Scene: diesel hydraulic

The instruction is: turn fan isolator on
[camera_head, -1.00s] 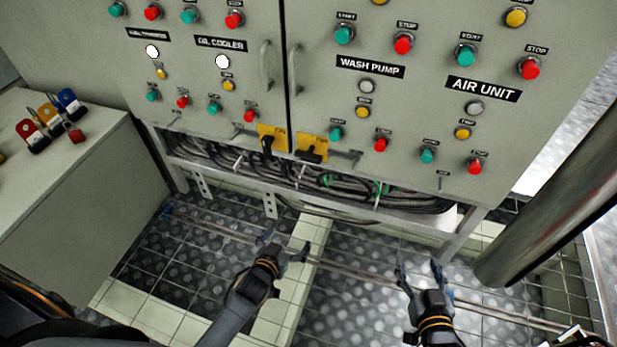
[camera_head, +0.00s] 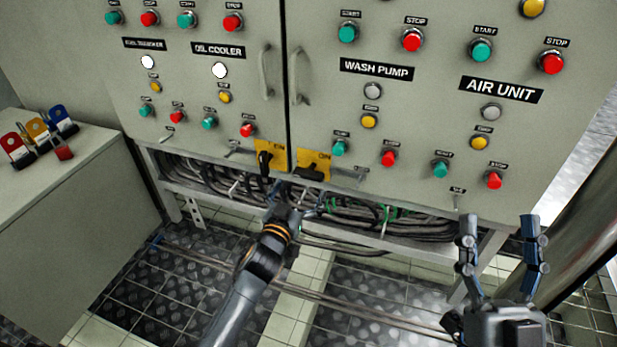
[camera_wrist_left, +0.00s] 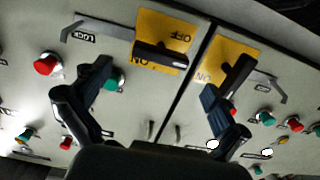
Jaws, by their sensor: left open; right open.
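Two yellow isolator plates sit side by side at the cabinet's lower edge; no fan label is readable. The left isolator (camera_head: 267,157) has its black handle upright. It appears on the right in the left wrist view (camera_wrist_left: 226,60), which is upside down. The right isolator (camera_head: 314,166) has its black handle lying across, also seen in the left wrist view (camera_wrist_left: 165,40) with OFF and ON marks. My left gripper (camera_head: 297,200) is open and empty just below the plates; its spread fingers show in the left wrist view (camera_wrist_left: 155,90). My right gripper (camera_head: 499,232) is open and empty, right of the isolators.
Start and stop buttons and lamps cover the cabinet doors (camera_head: 225,125), with two door handles in the middle. Cables (camera_head: 345,210) hang beneath behind a frame. A grey box with colored padlocks (camera_head: 38,133) stands at left. A large pipe (camera_head: 585,215) stands at right.

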